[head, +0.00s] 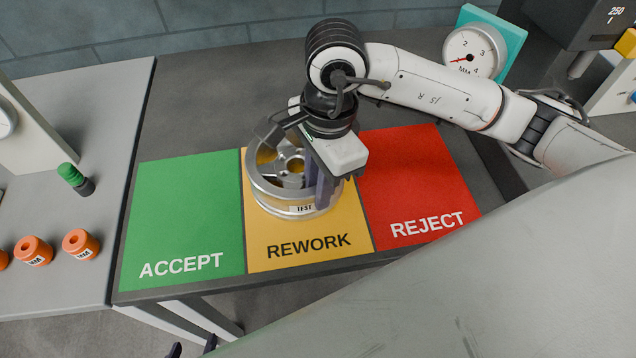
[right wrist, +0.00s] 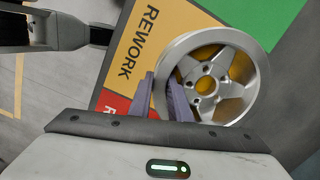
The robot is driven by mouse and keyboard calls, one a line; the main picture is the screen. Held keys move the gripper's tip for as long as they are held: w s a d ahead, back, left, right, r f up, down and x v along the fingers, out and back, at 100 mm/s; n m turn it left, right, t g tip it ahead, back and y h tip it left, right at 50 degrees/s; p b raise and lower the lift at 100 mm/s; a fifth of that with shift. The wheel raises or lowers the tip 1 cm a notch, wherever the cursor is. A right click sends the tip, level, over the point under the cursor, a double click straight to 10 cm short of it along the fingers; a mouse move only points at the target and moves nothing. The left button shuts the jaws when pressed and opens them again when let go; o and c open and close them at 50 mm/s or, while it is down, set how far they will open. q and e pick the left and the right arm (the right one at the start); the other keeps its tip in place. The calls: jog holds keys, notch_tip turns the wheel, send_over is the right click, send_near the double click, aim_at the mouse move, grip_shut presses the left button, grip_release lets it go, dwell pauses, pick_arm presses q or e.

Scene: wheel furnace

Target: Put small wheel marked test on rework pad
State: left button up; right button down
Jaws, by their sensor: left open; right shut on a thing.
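The small silver wheel (head: 290,175) with a TEST label (head: 304,209) on its side is over the yellow-orange REWORK pad (head: 300,258). It lies roughly flat, toward the pad's back half; I cannot tell whether it touches the pad. My right gripper (head: 324,190) is shut on the wheel's rim at the right side. In the right wrist view the two fingers (right wrist: 163,98) pinch the rim of the wheel (right wrist: 232,70), and orange shows between its spokes. My left gripper (head: 192,348) shows only its dark fingertips at the bottom edge, open and away from the wheel.
The green ACCEPT pad (head: 185,215) and red REJECT pad (head: 415,180) flank the rework pad, both clear. A dial gauge (head: 472,52) stands at the back right. Orange pieces (head: 80,244) and a green-capped piece (head: 75,178) sit on the left table.

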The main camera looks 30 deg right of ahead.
jog(key=c, duration=1.6)
grip_release()
jog(key=shift+c, duration=0.2)
notch_tip(320, 180, up, 12)
jog(key=d, duration=0.1)
